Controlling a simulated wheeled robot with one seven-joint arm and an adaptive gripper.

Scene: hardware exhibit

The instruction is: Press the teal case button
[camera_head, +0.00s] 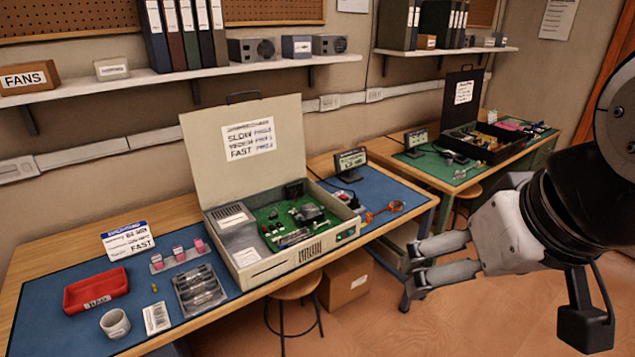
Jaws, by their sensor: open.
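An open beige computer case (285,262) stands on the near workbench, its lid raised at the back with a paper label on it. Inside lies a green circuit board (283,218) with several parts on it. A small teal button (346,234) shows at the right end of the case's front face. It is too small to tell whether it is pressed. My gripper (413,264) is at the right, in front of the bench, its two fingers apart and pointing left towards the case. It is empty and appears apart from the case and the button.
A blue mat (50,312) holds a red tray (95,290), a mug (115,323), a metal tray (199,290) and pink pieces. A small display (350,162) stands right of the case. A stool (295,287) and cardboard box (345,279) are below. A second bench (490,170) stands behind.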

